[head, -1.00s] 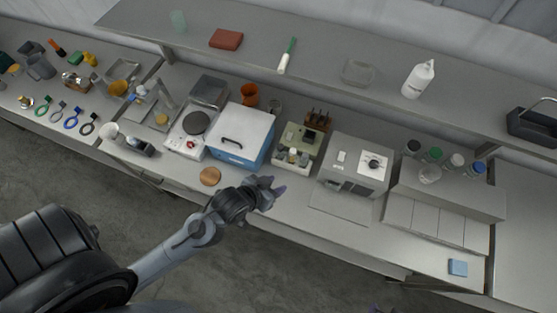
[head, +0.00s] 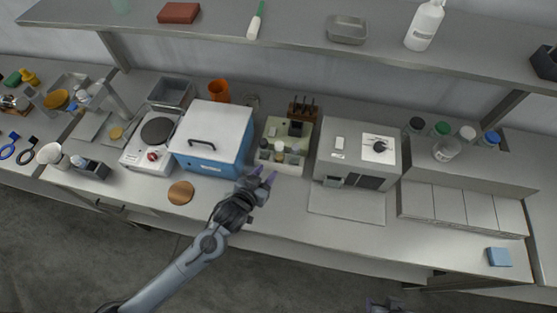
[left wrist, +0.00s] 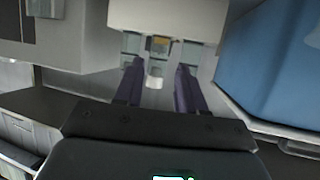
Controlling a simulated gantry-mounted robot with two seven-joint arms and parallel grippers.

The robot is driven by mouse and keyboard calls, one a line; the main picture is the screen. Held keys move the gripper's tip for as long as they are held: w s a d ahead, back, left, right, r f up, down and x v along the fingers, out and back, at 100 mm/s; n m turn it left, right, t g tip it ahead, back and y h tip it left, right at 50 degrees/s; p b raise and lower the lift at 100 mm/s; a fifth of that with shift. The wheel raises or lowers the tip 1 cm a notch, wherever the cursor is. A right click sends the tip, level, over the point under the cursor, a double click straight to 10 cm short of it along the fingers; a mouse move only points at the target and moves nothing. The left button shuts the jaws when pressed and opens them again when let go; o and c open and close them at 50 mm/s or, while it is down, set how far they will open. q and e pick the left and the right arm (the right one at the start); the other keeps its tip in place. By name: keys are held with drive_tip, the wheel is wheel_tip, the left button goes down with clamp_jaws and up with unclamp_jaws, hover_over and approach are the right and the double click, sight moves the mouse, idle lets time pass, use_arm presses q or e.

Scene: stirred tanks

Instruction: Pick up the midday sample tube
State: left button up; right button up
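A beige sample holder (head: 298,133) with several small compartments stands on the bench; small capped tubes (head: 279,147) sit in its front part. I cannot tell which tube is the midday one. My left gripper (head: 263,177) is in front of the holder, its two purple fingers apart and empty.
A blue box with a white lid (head: 212,137) stands just left of the holder, and a grey machine (head: 357,154) just right. A wooden disc (head: 181,192) lies near the bench's front edge. A shelf (head: 300,30) runs above the back. The front strip of bench is mostly clear.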

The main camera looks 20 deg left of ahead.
sight(277, 158)
use_arm(q)
drive_tip(key=shift+x, duration=4.15)
drive_tip(key=shift+w+a+r, duration=0.1)
drive_tip(key=shift+r, duration=0.1)
drive_tip(key=c, duration=0.7)
